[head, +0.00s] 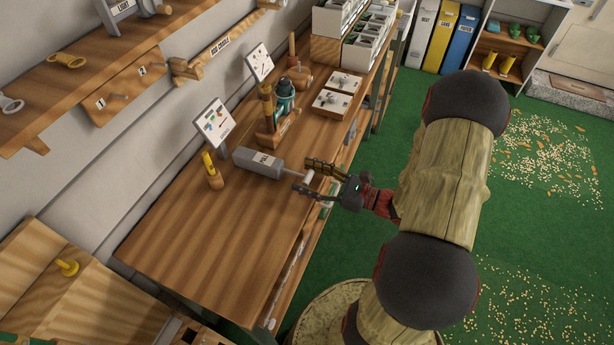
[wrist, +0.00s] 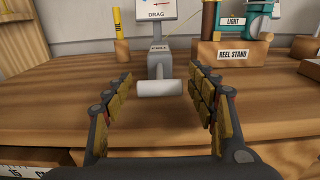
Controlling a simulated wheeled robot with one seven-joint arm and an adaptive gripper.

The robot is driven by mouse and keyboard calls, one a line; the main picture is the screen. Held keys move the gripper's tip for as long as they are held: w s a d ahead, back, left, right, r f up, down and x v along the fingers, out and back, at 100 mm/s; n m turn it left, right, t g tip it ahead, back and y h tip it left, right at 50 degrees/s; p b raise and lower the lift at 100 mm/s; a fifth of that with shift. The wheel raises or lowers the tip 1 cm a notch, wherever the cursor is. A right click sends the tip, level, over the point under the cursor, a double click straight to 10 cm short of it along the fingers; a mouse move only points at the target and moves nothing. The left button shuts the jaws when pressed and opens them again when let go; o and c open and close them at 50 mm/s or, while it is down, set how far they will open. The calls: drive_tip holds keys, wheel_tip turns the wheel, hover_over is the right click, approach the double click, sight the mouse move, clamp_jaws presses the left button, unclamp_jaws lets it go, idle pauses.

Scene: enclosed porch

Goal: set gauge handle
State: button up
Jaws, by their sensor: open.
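The gauge (head: 259,161) is a grey box with a labelled top, lying on the wooden workbench. Its white crossbar handle (head: 308,175) sticks out toward the bench's front edge. In the wrist view the handle (wrist: 160,88) is a pale horizontal bar in front of the grey gauge body (wrist: 159,60). My gripper (head: 318,178) is open, with its fingers on either side of the handle. In the wrist view my gripper (wrist: 162,92) shows a gap between each finger and the bar's ends. Nothing is held.
A sign marked DRAG (wrist: 156,10) stands behind the gauge. A reel stand (wrist: 229,54) with a teal reel is to its right, and a yellow marker in a wooden holder (head: 213,172) to its left. The bench (head: 215,240) front is clear.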

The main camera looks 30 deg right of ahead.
drive_tip(key=v, duration=1.2)
drive_tip(key=shift+f, duration=0.15)
idle(0.6)
